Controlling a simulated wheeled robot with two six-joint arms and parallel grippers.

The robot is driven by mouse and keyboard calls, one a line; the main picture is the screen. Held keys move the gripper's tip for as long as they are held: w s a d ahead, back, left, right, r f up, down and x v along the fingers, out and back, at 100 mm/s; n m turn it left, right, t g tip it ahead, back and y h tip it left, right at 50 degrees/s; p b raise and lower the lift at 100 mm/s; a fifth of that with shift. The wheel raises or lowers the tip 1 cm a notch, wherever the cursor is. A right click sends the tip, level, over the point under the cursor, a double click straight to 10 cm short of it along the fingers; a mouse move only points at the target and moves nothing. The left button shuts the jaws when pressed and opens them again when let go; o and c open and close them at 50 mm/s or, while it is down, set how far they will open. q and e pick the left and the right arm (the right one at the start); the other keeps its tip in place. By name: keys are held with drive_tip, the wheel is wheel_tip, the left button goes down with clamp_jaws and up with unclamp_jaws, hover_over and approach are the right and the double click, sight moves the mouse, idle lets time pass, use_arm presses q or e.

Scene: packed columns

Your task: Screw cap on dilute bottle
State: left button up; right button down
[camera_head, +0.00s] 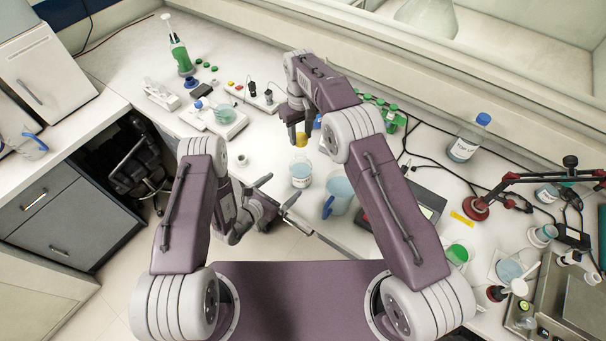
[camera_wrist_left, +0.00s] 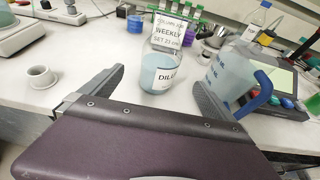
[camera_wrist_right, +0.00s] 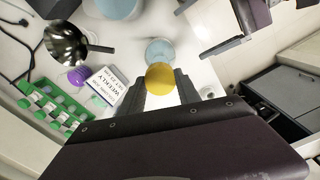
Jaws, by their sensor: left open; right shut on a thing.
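The dilute bottle (camera_head: 301,183) stands upright and open on the bench, holding pale blue liquid, its label partly readable in the left wrist view (camera_wrist_left: 158,76). My left gripper (camera_head: 279,191) is open at the bench edge, with the bottle ahead between its finger lines; the fingers look apart from it. My right gripper (camera_head: 297,127) points down above and behind the bottle, shut on the yellow cap (camera_head: 301,141). In the right wrist view the cap (camera_wrist_right: 160,76) sits between the fingertips, with the bottle (camera_wrist_right: 157,47) beyond it, apart from the cap.
A jug with a blue handle (camera_head: 338,187) stands close right of the bottle. A weekly sign (camera_wrist_left: 175,31) stands behind it. A green rack (camera_head: 391,119) and a blue-capped bottle (camera_head: 467,140) are farther right.

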drive_tip(key=shift+w+a+f, duration=0.1)
drive_tip(key=shift+w+a, duration=0.1)
use_arm(q)
drive_tip(key=x, duration=1.1)
drive_tip(key=shift+w+f, duration=0.1)
use_arm(e)
drive_tip(key=shift+d, duration=0.1)
use_arm(q)
drive_tip(key=shift+w+d+f, duration=0.1)
drive_tip(key=shift+w+d, duration=0.15)
drive_tip(key=shift+d, duration=0.05)
use_arm(e)
drive_tip(key=shift+s, duration=0.15)
use_arm(q)
drive_tip(key=c, duration=2.1)
use_arm(e)
hover_over(301, 154)
drive_tip(key=shift+f, duration=2.4)
drive_tip(key=shift+f, duration=0.9)
use_arm(q)
drive_tip(key=shift+w, duration=0.1)
use_arm(e)
drive_tip(key=shift+f, duration=0.6)
